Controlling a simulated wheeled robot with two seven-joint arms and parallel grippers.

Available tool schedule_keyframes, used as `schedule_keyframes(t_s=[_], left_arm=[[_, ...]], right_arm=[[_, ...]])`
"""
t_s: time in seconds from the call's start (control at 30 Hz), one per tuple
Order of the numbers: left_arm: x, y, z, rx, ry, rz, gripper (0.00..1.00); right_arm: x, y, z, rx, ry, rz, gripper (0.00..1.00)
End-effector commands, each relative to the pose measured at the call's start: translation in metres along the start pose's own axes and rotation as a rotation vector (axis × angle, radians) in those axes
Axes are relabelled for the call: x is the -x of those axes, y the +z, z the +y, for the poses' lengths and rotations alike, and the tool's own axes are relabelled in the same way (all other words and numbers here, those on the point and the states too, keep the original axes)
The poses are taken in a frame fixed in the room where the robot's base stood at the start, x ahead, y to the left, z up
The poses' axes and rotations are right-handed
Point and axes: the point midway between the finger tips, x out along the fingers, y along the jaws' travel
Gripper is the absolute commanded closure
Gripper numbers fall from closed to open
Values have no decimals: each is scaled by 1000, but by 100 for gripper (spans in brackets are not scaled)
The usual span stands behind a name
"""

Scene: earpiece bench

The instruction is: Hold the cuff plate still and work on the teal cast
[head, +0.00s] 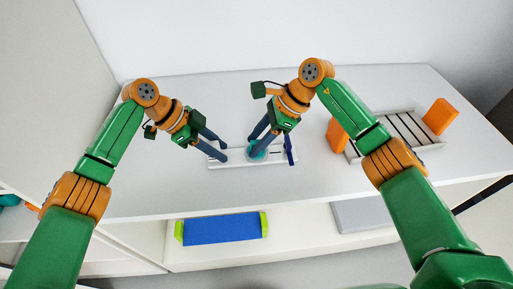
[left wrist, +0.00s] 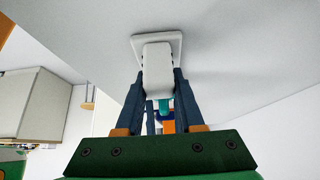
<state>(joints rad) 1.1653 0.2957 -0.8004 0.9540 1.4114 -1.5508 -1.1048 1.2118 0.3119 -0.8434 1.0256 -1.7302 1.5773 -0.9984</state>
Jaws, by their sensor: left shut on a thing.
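The cuff plate (head: 232,164) is a long white strip lying on the white bench. The teal cast (head: 258,147) is a small rounded piece on it, right of its middle, partly covered by my right gripper. My left gripper (head: 224,155) is at the plate's left end. In the left wrist view its blue fingers (left wrist: 157,90) are shut on a white block (left wrist: 157,65) of the plate. A teal piece (left wrist: 164,105) shows behind the block. My right gripper (head: 255,148) has its fingers at the teal cast; whether they touch it is too small to tell.
A blue box with lime ends (head: 222,228) is on the shelf below. The bench left of the plate is clear.

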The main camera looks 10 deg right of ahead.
Motion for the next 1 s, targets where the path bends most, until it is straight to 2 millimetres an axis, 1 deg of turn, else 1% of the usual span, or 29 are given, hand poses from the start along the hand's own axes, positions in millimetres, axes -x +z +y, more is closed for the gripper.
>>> schedule_keyframes(t_s=[0.03, 0.13, 0.17, 0.4, 0.9, 1.0], left_arm=[[-1, 1, 0, 1, 2, -1, 100], [-1, 1, 0, 1, 2, -1, 100], [-1, 1, 0, 1, 2, -1, 100], [-1, 1, 0, 2, 2, -2, 100], [-1, 1, 0, 2, 2, -2, 100], [-1, 1, 0, 1, 2, -2, 100]], right_arm=[[0, 0, 0, 0, 0, 0, 68], [0, 0, 0, 0, 0, 0, 96], [0, 0, 0, 0, 0, 0, 100], [2, 1, 0, 1, 0, -1, 100], [38, 23, -1, 0, -2, -1, 100], [42, 26, 0, 0, -1, -1, 100]])
